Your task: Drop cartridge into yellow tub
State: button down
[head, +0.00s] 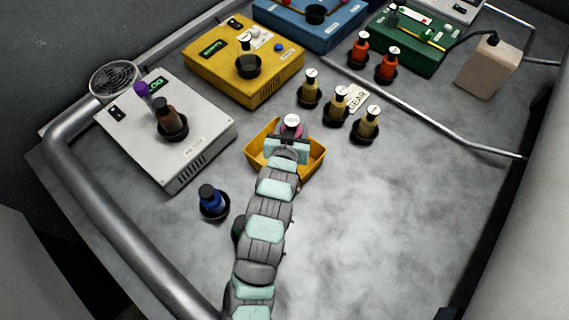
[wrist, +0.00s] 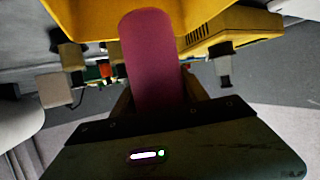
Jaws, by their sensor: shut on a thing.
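The cartridge (head: 291,122) shows as a pink-magenta piece with a pale top at the tip of my gripper (head: 288,142). In the wrist view the cartridge (wrist: 148,62) is a dark magenta cylinder between the two fingers of my gripper (wrist: 158,98), which are shut on it. The yellow tub (head: 314,160) is an open tray on the grey table. My gripper and the cartridge are over the tub in the head view, and my arm hides much of its inside. The tub's yellow wall (wrist: 85,18) fills the top of the wrist view. The height above its floor cannot be told.
A yellow device (head: 263,85) stands behind the tub, a white device (head: 190,150) to its left. A blue bottle (head: 209,200) stands at front left. The table's right front is clear.

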jog(key=shift+f+b, duration=2.05)
jog(key=shift+f, duration=0.85)
jog(key=c, duration=0.5)
grip_release()
jog(key=p+v, duration=0.3)
jog(key=v, duration=0.8)
jog(key=shift+w, duration=0.1)
